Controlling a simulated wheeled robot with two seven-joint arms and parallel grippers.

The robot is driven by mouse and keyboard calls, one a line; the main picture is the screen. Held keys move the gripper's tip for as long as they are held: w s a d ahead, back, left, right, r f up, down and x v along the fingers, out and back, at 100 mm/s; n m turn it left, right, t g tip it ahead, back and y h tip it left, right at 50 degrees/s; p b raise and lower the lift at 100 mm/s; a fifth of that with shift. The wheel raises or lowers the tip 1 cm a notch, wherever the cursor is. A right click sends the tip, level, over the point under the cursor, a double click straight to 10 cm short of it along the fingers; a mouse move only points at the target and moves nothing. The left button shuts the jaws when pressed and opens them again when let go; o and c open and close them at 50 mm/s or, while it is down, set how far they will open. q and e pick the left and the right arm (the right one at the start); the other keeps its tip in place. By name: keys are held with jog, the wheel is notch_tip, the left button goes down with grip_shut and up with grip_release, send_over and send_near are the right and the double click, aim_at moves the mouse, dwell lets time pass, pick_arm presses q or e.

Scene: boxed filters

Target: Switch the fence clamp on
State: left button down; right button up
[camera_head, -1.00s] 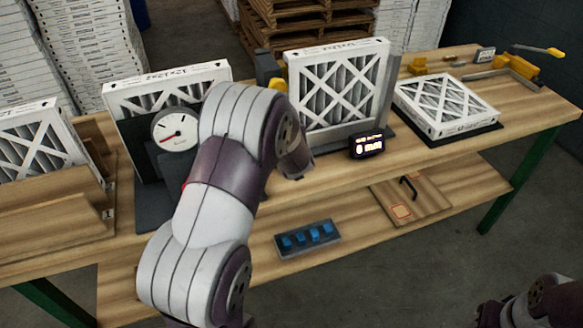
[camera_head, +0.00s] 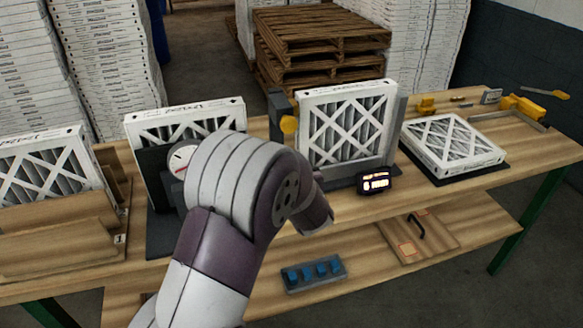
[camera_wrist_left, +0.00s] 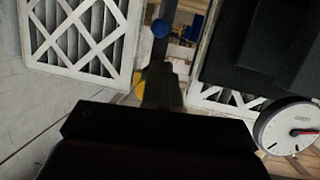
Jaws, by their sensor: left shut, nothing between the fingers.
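The fence with yellow blocks (camera_head: 523,106) stands at the back right of the bench. A lever with a yellow tip (camera_head: 553,93) sticks out above it; I cannot tell whether this is the fence clamp or its setting. My left arm fills the middle of the head view and hides its gripper there. In the left wrist view my left gripper (camera_wrist_left: 164,85) is shut and empty, near an upright boxed filter (camera_wrist_left: 80,32) and a dial gauge (camera_wrist_left: 288,128). My right gripper is not in view.
An upright filter (camera_head: 347,125) stands beside a dark post with a yellow knob (camera_head: 289,124). A small lit display (camera_head: 375,181) sits in front. A flat filter (camera_head: 452,143) lies to the right.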

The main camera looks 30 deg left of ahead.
pick_arm(q)
jog(key=s+d+f+m+g+h, duration=0.2)
jog(key=s+d+f+h, duration=0.2)
jog(key=d, duration=0.3)
jog(key=s+d+f+m+g+h, duration=0.2)
jog(key=s+d+f+h, duration=0.2)
jog(key=d, duration=0.3)
jog(key=s+d+m+g, duration=0.1)
jog(key=s+m+g, duration=0.1)
jog(key=s, duration=0.4)
jog(key=s+d+f+m+g+h, duration=0.1)
jog(key=s+m+g, duration=0.1)
jog(key=s, duration=0.5)
jog(key=shift+s+d+f+m+g, duration=0.2)
jog(key=shift+d+m+g, duration=0.2)
jog(key=shift+g, duration=0.4)
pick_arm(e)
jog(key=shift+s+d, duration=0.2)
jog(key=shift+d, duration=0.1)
pick_arm(q)
jog(key=shift+r, duration=0.1)
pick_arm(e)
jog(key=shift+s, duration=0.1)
